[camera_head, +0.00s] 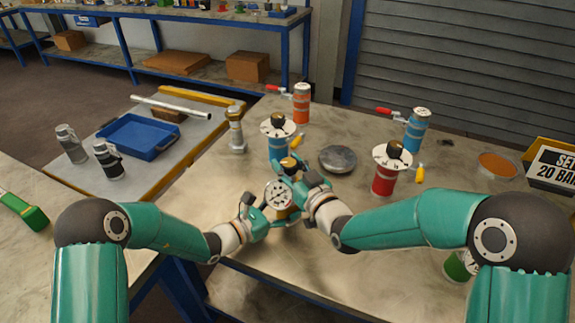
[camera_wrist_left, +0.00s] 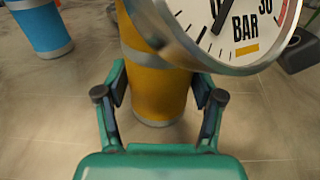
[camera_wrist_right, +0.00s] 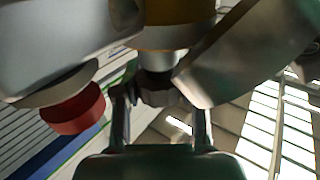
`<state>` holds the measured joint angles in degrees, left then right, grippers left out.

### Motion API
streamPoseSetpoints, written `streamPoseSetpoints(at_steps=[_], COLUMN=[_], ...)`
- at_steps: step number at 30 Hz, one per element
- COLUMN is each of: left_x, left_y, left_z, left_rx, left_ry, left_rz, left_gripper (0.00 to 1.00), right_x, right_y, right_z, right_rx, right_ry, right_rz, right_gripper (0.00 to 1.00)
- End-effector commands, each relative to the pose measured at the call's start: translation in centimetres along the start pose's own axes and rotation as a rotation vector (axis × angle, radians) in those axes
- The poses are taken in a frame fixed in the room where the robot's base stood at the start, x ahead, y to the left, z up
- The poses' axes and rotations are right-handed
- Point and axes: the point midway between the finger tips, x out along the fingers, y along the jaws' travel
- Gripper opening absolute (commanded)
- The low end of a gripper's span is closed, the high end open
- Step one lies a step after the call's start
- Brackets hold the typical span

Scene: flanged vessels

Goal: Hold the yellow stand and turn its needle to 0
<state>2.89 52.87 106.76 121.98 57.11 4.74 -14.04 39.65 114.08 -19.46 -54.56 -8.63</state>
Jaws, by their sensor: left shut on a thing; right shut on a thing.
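The yellow stand (camera_head: 284,213) is upright near the table's front edge, with a round white gauge (camera_head: 278,193) on its front. The dial also shows in the left wrist view (camera_wrist_left: 240,32), marked BAR, but it is cut off and I cannot read the needle clearly. My left gripper (camera_head: 262,220) is shut around the stand's yellow body (camera_wrist_left: 158,90), one finger on each side. The fingers partly hide the knob.
Blue (camera_head: 277,145) and red (camera_head: 384,180) vessels with dial tops stand close behind and right. Orange (camera_head: 301,104) and another blue vessel (camera_head: 417,130) stand farther back. A grey disc (camera_head: 338,159) lies behind my right gripper. A silver fitting (camera_head: 236,130) stands left. The table's front left is clear.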

Motion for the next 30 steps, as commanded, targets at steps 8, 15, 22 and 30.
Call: streamPoseSetpoints(at_steps=[8,15,22,30], left_x=[0.0,0.0,0.0,0.0], left_y=[-0.1,-0.1,-0.1,-0.1], left_z=[-0.1,-0.1,-0.1,-0.1], left_rx=[0.000,-0.001,-0.002,-0.002], left_ry=[0.003,0.003,0.003,0.003], left_rz=[-0.003,-0.003,-0.002,-0.002], left_gripper=[0.40,0.40,0.40,0.40], right_x=[0.0,0.0,-0.1,-3.2], right_y=[0.1,0.1,0.1,0.1], right_z=[-0.2,-0.1,0.0,0.0], right_rx=[-0.001,-0.001,0.000,0.000], right_ry=[0.004,0.002,0.000,-0.001], right_rz=[0.001,0.000,0.000,0.001], right_gripper=[0.47,0.68,0.68,0.68])
